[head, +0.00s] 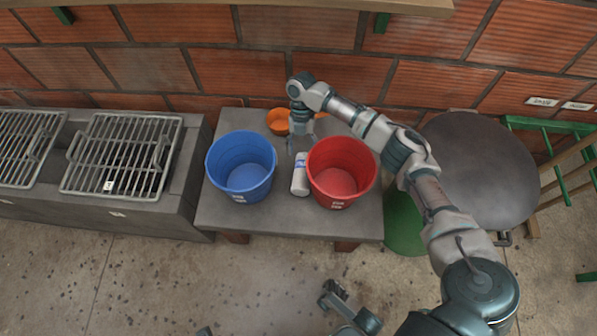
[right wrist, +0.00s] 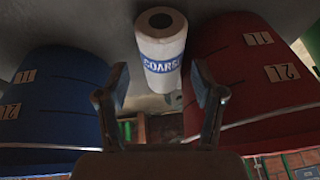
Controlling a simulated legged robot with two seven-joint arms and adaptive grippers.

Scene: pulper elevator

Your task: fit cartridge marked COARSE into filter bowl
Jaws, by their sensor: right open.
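The white cartridge (head: 299,182) with a blue band is on the grey table between a blue and a red bucket. In the right wrist view the cartridge (right wrist: 160,48) has a dark hole in one end, and its band reads COARSE, partly cut off. My right gripper (head: 291,150) is beyond the cartridge on the wall side, open and empty. In the right wrist view its fingers (right wrist: 161,98) stand apart, with the cartridge ahead between their lines. An orange bowl (head: 278,121) sits at the table's back; I cannot tell if it is the filter bowl.
The blue bucket (head: 240,166) and red bucket (head: 341,172) closely flank the cartridge. Another orange piece (head: 321,115) is partly hidden behind my arm. A grill (head: 122,157) is at left, a round grey top (head: 478,165) at right. The table's front strip (head: 285,222) is clear.

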